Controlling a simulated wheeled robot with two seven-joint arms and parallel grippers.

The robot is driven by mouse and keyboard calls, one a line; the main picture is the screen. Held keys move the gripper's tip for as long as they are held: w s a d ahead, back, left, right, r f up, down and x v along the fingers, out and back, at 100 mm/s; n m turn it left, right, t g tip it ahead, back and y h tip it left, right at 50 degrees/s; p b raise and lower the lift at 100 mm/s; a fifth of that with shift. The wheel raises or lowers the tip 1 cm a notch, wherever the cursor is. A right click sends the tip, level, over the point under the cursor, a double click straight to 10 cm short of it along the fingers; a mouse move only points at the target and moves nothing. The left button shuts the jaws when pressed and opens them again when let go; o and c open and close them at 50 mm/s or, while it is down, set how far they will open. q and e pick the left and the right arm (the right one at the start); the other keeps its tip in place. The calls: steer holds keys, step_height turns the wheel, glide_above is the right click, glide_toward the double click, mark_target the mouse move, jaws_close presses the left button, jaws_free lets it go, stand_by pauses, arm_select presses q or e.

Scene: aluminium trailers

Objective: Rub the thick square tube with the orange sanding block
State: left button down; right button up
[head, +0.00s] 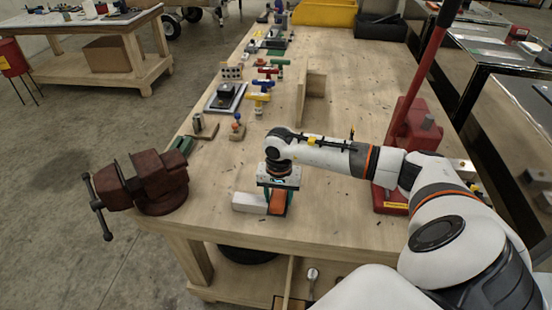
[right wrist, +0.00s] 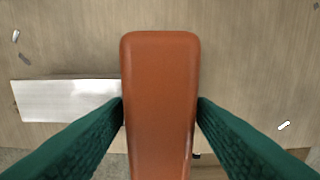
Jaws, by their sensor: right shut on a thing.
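My right gripper (head: 278,188) points down near the front edge of the wooden workbench. It is shut on the orange sanding block (head: 277,203), with a green finger on each side of it in the right wrist view (right wrist: 160,85). The thick square tube (head: 249,203) is a pale, silvery bar lying flat on the bench, just left of the block. In the right wrist view the tube (right wrist: 65,100) reaches the block's left edge. Its right end is hidden by the block and finger, and I cannot tell whether they touch. My left gripper is not in view.
A rust-red vise (head: 150,185) sits at the front left corner of the workbench (head: 345,225). A red press (head: 408,140) stands on the right behind my arm. Coloured tools and a wooden bracket (head: 312,90) lie further back. The bench around the tube is mostly clear.

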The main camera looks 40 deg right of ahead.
mark_target(253, 200)
steer(key=shift+w+a+f+b, duration=0.15)
steer(key=shift+w+a+b, duration=1.35)
steer(key=shift+w, duration=0.35)
steer(key=shift+w+a+b, duration=0.5)
steer(key=shift+w+a, duration=0.35)
steer(key=shift+w, duration=0.15)
steer(key=shift+r, duration=0.2)
steer(key=shift+r+p, duration=1.65)
steer(key=shift+r, duration=1.3)
steer(key=shift+r, duration=0.2)
steer(key=shift+r+p, duration=0.55)
steer(key=shift+r, duration=0.85)
